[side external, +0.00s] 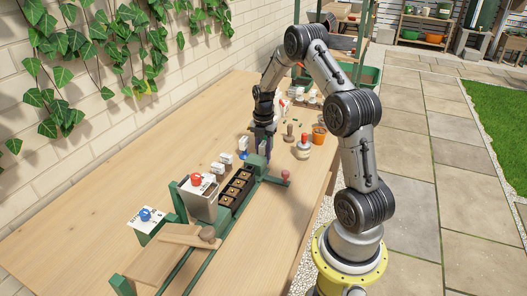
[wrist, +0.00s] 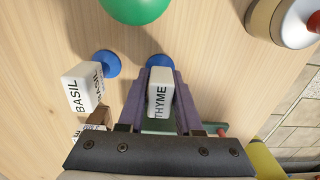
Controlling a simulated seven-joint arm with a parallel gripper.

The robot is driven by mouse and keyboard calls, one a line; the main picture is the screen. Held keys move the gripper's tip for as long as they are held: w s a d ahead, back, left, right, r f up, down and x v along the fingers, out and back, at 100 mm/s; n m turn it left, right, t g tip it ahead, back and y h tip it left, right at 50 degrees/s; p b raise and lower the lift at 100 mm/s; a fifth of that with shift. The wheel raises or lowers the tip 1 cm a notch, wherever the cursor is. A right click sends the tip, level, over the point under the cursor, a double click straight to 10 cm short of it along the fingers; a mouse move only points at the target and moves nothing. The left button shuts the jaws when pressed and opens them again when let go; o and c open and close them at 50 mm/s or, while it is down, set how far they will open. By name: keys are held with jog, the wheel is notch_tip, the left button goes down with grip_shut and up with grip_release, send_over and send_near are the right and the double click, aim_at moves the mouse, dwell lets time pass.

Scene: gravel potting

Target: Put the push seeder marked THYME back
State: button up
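The push seeder marked THYME (wrist: 160,92) is a white block with a blue round end, seen in the wrist view. My gripper (wrist: 161,80) has purple fingers on both sides of the block, and they appear to touch it. A white seeder marked BASIL (wrist: 82,88), also with a blue round end, stands just left of my gripper. In the side external view, my gripper (side external: 263,150) is low over the bench, beside a white and blue seeder (side external: 243,146). The THYME seeder is hidden there behind the fingers. I cannot tell whether its blue end touches the bench.
A green round object (wrist: 136,6) and a pale jar with a red top (wrist: 285,20) lie beyond my fingers. On the bench (side external: 110,170) stand a dark cell tray (side external: 237,188) in a green frame, a grey hopper (side external: 198,198) and an orange pot (side external: 319,134). The bench's left side is clear.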

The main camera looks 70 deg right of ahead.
jog(key=shift+o, duration=1.4)
notch_tip(320, 180, up, 12)
jog(key=shift+a+r, duration=0.1)
jog(key=shift+r, duration=0.1)
jog(key=s+a+r+m+t+h, duration=0.1)
jog(key=s+a+r+m, duration=0.1)
jog(key=a+r+m, duration=0.5)
jog(key=s+a+r+m+t, duration=0.15)
jog(key=a+r, duration=0.35)
jog(key=a, duration=0.6)
jog(key=s+a+m+t+y, duration=0.1)
jog(key=s+a+m+t, duration=0.2)
jog(key=s+a+m, duration=0.6)
jog(key=shift+s+a, duration=1.8)
jog(key=shift+s, duration=1)
